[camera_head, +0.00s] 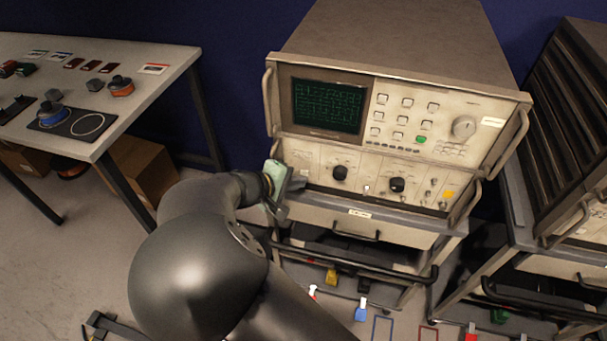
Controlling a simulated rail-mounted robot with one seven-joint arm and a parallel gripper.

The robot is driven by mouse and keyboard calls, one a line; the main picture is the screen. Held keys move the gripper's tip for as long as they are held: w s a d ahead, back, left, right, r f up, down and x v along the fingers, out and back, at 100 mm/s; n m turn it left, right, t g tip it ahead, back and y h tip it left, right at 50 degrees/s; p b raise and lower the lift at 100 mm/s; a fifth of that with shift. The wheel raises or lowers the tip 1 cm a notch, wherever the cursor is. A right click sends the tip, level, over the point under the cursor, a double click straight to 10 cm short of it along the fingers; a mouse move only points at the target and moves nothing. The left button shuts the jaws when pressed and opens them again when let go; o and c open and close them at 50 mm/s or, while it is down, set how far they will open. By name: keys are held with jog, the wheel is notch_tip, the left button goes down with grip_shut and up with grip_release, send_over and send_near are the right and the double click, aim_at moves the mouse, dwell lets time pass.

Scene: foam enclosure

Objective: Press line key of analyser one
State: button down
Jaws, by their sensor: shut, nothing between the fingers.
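The analyser (400,60) is a large beige instrument on a wheeled cart, with a lit dark-green screen (327,106) at the left of its front. Right of the screen are rows of pale square keys (406,102), one green key (420,139) and a grey knob (463,126). The key labels are too small to read, so I cannot tell which is the line key. My gripper (296,186) is shut and empty, in front of the lower left of the front panel, below the screen. I cannot tell whether its tips touch the panel.
The lower panel carries two black knobs (397,185) and small connectors. Metal handles (268,100) stick out at the front sides. A cart drawer (357,222) is below. A second rack (570,130) stands at right. A table (150,50) with small parts stands at left.

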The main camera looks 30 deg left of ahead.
jog(key=shift+s, duration=0.2)
jog(key=s, duration=0.2)
jog(key=s+d, duration=0.1)
jog(key=s, duration=0.2)
jog(key=shift+s+d+b, duration=0.25)
jog(key=shift+s+b, duration=0.05)
dwell(1.6)
jog(key=w+d+r+m+g+h, duration=0.1)
jog(key=w+d+m+g, duration=0.2)
jog(key=d, duration=0.8)
jog(key=w+d+r+m+g, duration=0.2)
jog(key=d+m+g, duration=0.25)
jog(key=d, duration=0.65)
jog(key=s+d+r+m+g+y, duration=0.1)
jog(key=s+d+r+m+y, duration=0.1)
jog(key=s+d, duration=0.4)
jog(key=s+d+r+m+g+y, duration=0.2)
jog(key=s+d+m, duration=0.3)
jog(key=d, duration=0.7)
jog(key=shift+s+d+r+y, duration=0.15)
jog(key=shift+s+r+y, duration=0.45)
jog(key=shift+r, duration=0.15)
